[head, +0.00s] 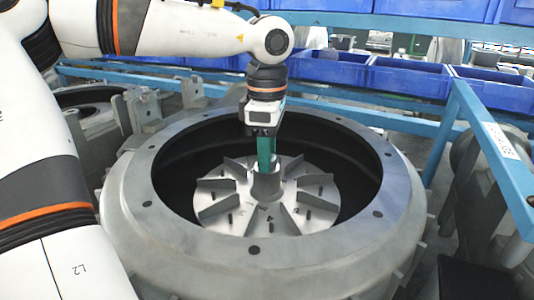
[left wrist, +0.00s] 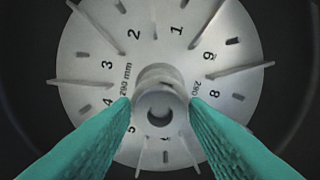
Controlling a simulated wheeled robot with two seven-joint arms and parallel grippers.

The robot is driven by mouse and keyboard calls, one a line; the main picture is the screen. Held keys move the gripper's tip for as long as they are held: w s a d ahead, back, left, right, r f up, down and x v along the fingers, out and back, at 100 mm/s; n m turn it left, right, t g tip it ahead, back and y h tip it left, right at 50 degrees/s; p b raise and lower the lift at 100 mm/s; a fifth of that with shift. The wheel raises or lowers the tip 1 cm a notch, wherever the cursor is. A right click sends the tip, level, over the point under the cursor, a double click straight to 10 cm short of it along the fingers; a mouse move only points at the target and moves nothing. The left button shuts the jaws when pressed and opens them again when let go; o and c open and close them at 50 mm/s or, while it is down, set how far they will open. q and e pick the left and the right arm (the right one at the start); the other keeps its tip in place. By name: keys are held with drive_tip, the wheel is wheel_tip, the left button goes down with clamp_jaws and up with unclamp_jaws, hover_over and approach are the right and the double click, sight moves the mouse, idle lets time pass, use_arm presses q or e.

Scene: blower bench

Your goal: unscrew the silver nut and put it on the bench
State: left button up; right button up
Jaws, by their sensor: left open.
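The silver nut (left wrist: 159,104) shows in the left wrist view as a round grey collar with a dark hole, at the middle of the finned impeller disc. In the head view, the grey hub (head: 266,186) stands at the disc's centre; I cannot tell nut from hub there. My left gripper (head: 265,168) points straight down over it. Its green fingers are open, one on each side of the collar in the left wrist view (left wrist: 160,103). A narrow gap seems to remain at each side; contact is unclear. My right gripper is not in view.
The impeller disc (head: 221,204), with upright fins, sits inside a deep round grey housing (head: 180,247) with a wide flange. Blue bins (head: 408,79) line a blue rack behind. A blue frame post (head: 496,150) stands at right. Grey castings (head: 138,115) stand at left.

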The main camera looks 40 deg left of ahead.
use_arm(q)
drive_tip(key=m+p, duration=0.2)
drive_tip(key=m, duration=0.4)
drive_tip(key=shift+r+m+p, duration=0.15)
drive_tip(key=shift+m+p, duration=0.15)
drive_tip(key=m+p, duration=0.2)
drive_tip(key=m, duration=0.4)
drive_tip(key=m+p, duration=0.1)
drive_tip(key=m, duration=0.3)
drive_tip(key=shift+m, duration=0.4)
drive_tip(key=m, duration=0.3)
drive_tip(key=shift+m+p, duration=0.4)
